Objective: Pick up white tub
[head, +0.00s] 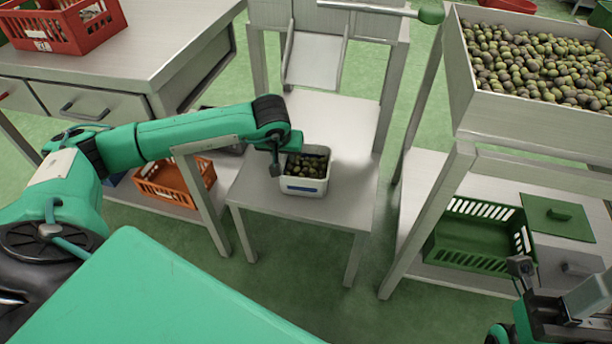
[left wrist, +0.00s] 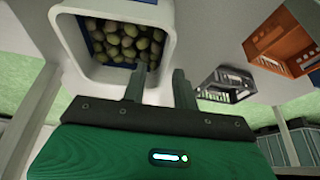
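The white tub (head: 303,185), filled with dark and green olives, stands upright on a low grey stand. My left gripper (head: 276,166) is at the tub's left rim. In the left wrist view the white tub (left wrist: 160,45) is at the upper left. The two fingers of my left gripper (left wrist: 160,88) are apart there. One finger overlaps the tub's rim and opening, the other shows outside its wall; contact cannot be told. My right gripper (head: 560,300) is at the lower right edge, far from the tub and partly cut off; its fingers are unclear.
An orange crate (head: 176,190) sits on a low shelf to the left. A red crate (head: 70,28) is on the table at the upper left. A large olive bin (head: 500,112) stands on the right, above a green crate (head: 455,256). The stand around the tub is bare.

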